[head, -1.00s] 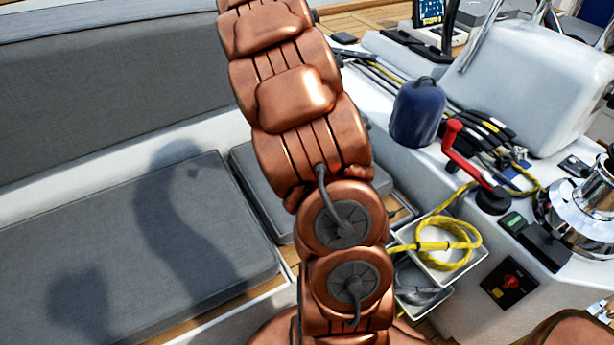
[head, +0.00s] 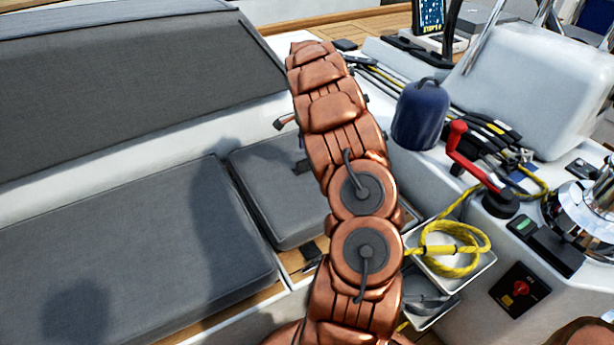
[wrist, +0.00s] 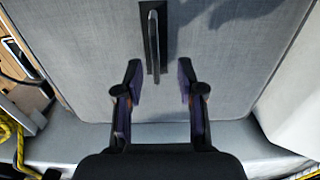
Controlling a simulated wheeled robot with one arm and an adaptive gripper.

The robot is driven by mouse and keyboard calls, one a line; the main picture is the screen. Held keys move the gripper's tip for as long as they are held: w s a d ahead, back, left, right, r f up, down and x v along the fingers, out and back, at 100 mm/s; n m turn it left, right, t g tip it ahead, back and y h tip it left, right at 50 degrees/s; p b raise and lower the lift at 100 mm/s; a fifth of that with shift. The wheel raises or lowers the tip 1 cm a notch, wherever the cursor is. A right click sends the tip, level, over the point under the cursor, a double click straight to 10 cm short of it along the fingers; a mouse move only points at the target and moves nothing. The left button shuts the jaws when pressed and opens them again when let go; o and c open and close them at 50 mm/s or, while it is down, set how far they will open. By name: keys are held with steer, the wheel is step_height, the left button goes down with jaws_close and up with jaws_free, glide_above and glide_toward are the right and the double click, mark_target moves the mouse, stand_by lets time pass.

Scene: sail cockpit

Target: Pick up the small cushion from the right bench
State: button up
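The small cushion (head: 268,205) is a grey fabric seat pad on the bench, beyond the larger cushion; my arm covers its right part. In the wrist view a grey fabric cushion (wrist: 225,75) fills most of the picture, with a dark upright strap or handle (wrist: 153,45) on it. My gripper (wrist: 160,82) is open and empty, its two dark fingers apart over the cushion. The handle lies between the finger lines, a little beyond the tips. In the head view my arm mostly hides the gripper; a dark piece of it shows over the small cushion.
A large grey cushion (head: 120,260) and a backrest (head: 120,85) lie left. At right are a blue fender-like object (head: 420,115), a red winch handle (head: 465,155), a coiled yellow rope (head: 450,255) in a white bin and a chrome winch (head: 585,215). White bench edges border the cushion.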

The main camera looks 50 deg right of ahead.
mark_target(308, 159)
steer(key=shift+s+f+p, duration=0.15)
steer(key=shift+f, duration=1.2)
steer(key=shift+s+f+p, duration=0.15)
steer(key=shift+f, duration=1.2)
steer(key=shift+c, duration=0.3)
jaws_close()
